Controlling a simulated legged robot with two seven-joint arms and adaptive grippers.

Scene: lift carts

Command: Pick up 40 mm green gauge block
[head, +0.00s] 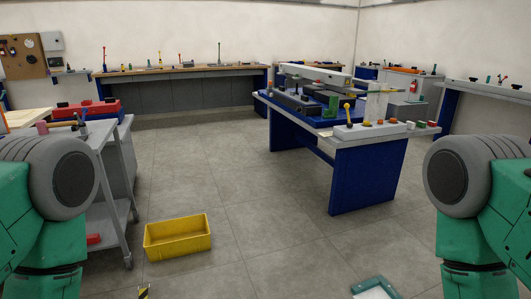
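A green block-like part (333,105) stands on the blue worktable (370,141) at the centre right. A smaller green piece (411,126) sits at the table's right end, beside a red piece (421,124). Both are too small here to tell size or whether either is the 40 mm gauge block. Only my green upper arms with grey joints show, at the left and right edges. Both grippers are out of view.
A yellow bin (178,237) lies on the floor between me and the table. A teal-edged item (375,285) is at the bottom. Tiled floor is clear in the middle. A long bench (180,70) lines the back wall.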

